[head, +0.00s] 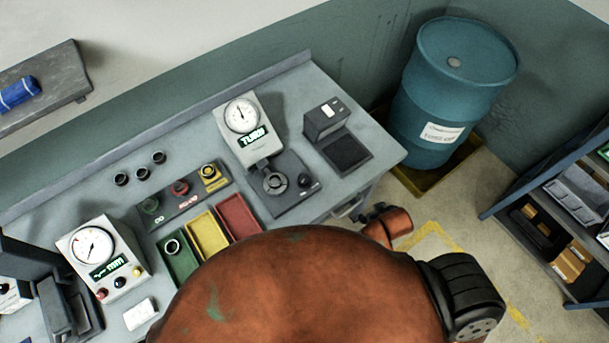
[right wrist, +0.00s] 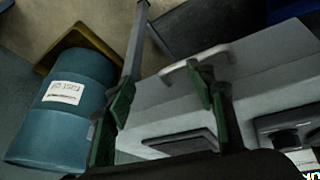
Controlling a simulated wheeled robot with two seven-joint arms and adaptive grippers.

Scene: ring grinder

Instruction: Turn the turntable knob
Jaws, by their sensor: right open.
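The turntable (head: 275,182) is a dark round disc on a grey base plate in front of a dial gauge with a green display, on the bench in the head view. A small black knob (head: 305,181) stands on the plate to its right. In the right wrist view, a dark knob-like shape (right wrist: 285,138) on a plate at the right edge is likely this knob. My right gripper (right wrist: 165,92) has green-padded fingers spread apart with nothing between them, over the bench's front side. The knob is to the right of the fingers, apart from them. My left gripper is not in view.
A black-topped block device (head: 345,145) stands right of the turntable. Green, yellow and red trays (head: 208,234) and a second gauge (head: 100,255) are to the left. A blue barrel (head: 450,90) and a shelf (head: 560,210) stand right of the bench. A handle (right wrist: 195,62) juts from the bench front.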

